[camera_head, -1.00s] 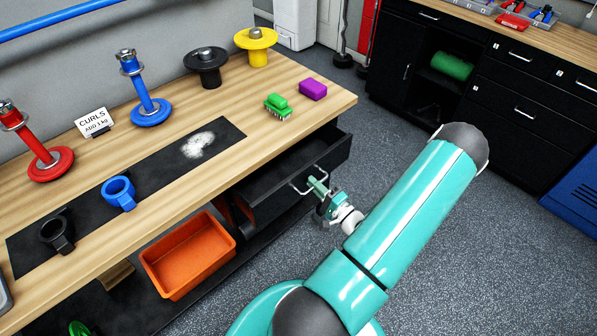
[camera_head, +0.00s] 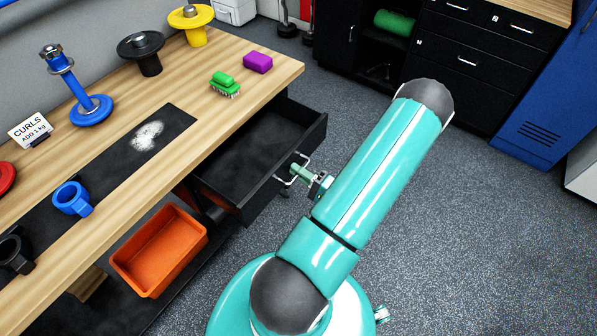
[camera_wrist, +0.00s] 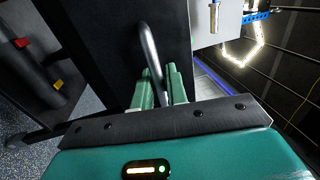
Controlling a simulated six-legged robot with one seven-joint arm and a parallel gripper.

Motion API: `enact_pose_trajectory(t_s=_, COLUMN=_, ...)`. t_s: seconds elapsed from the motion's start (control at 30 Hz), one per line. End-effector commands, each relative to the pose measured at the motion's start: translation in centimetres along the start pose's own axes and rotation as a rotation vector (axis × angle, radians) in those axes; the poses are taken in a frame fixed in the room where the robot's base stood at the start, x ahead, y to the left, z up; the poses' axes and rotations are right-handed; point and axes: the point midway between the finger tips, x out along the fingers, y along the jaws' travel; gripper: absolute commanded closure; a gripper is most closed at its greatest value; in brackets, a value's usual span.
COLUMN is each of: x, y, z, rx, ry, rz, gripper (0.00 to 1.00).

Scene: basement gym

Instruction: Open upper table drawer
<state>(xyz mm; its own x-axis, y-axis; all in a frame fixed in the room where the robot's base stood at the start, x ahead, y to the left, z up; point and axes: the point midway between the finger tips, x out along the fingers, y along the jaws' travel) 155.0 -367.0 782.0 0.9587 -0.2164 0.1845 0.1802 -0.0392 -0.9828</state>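The upper table drawer (camera_head: 236,165) is black and stands pulled well out from under the wooden tabletop (camera_head: 165,95). Its inside looks empty. A metal bar handle (camera_head: 279,180) is on its front face, and it also shows in the wrist view (camera_wrist: 149,55). My gripper (camera_head: 301,172) is at this handle, with its green fingers (camera_wrist: 160,88) on either side of the bar in the wrist view. The fingers look closed around the handle. My arm hides part of the floor to the right of the drawer.
An orange bin (camera_head: 160,250) sits on the lower shelf below the tabletop. A green brush (camera_head: 224,86) and a purple block (camera_head: 258,62) lie near the table's right end. Black cabinets (camera_head: 460,65) stand at the back right. The grey floor (camera_head: 480,230) on the right is clear.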

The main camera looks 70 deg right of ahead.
Motion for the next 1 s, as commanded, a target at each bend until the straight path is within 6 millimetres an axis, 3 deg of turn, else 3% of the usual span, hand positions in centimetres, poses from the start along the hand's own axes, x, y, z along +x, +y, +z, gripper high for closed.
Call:
enact_pose_trajectory(t_s=0.23, x=-0.2, y=0.1, z=0.0, rx=0.000, ry=0.001, rz=0.001, gripper=0.85)
enact_pose_trajectory(t_s=0.37, x=-1.5, y=0.1, z=-0.1, rx=0.000, ry=0.003, rz=0.002, gripper=0.85)
enact_pose_trajectory(t_s=0.8, x=-10.8, y=0.1, z=0.0, rx=-0.001, ry=0.003, rz=0.002, gripper=0.85)
enact_pose_trajectory(t_s=1.0, x=-13.3, y=0.0, z=0.0, rx=0.000, ry=0.001, rz=0.001, gripper=0.85)
